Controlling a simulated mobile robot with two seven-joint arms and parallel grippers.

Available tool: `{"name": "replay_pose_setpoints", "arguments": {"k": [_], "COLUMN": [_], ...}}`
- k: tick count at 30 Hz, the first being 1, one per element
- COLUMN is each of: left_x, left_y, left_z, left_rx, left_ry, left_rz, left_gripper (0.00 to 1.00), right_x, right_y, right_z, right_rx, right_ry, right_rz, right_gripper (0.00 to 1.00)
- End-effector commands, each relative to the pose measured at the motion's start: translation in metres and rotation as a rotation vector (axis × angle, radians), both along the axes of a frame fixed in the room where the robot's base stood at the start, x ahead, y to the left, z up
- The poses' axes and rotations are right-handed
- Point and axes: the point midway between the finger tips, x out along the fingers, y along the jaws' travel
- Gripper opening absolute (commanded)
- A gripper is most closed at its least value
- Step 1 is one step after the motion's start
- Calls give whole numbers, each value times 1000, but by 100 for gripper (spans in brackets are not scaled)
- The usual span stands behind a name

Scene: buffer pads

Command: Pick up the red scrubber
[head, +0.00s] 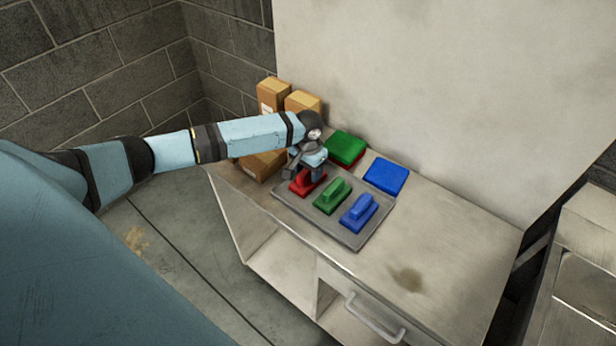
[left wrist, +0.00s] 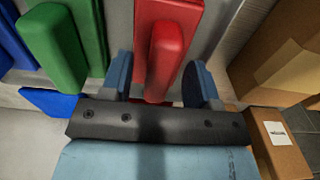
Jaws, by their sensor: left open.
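The red scrubber (head: 300,188) lies at the left end of a grey tray (head: 348,240) on the bench, partly hidden by my left gripper (head: 312,172). In the left wrist view, the red scrubber (left wrist: 166,50) has a raised handle along its base. My left gripper (left wrist: 163,85) is open there, with one blue finger on each side of the handle. I cannot tell whether the fingers touch it. My right gripper is not in view.
A green scrubber (head: 333,195) and a blue scrubber (head: 360,213) lie beside the red one in the tray. A green pad (head: 346,147) and a blue pad (head: 386,176) lie behind. Cardboard boxes (head: 303,101) stand at the back left. The bench's right side is clear.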

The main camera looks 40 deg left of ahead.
Motion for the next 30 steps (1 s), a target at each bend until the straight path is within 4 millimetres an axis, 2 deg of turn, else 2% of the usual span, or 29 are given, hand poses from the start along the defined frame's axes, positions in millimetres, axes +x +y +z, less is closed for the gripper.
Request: {"name": "replay_pose_setpoints", "arguments": {"k": [8,9,16,25,30], "left_x": [0,0,0,0,1], "left_y": [0,0,0,0,0], "left_z": [-6,-6,-6,-4,6], "left_rx": [0,0,0,0,-1], "left_ry": [-1,-1,-1,-1,-2], "left_rz": [-1,-1,-1,-1,-1], "left_gripper": [55,53,0,0,0], "right_x": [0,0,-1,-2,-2], "right_y": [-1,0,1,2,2], "right_z": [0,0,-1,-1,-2], "right_rx": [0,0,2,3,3], "right_ry": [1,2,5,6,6], "right_rz": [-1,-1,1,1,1], "right_gripper": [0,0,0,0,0]}}
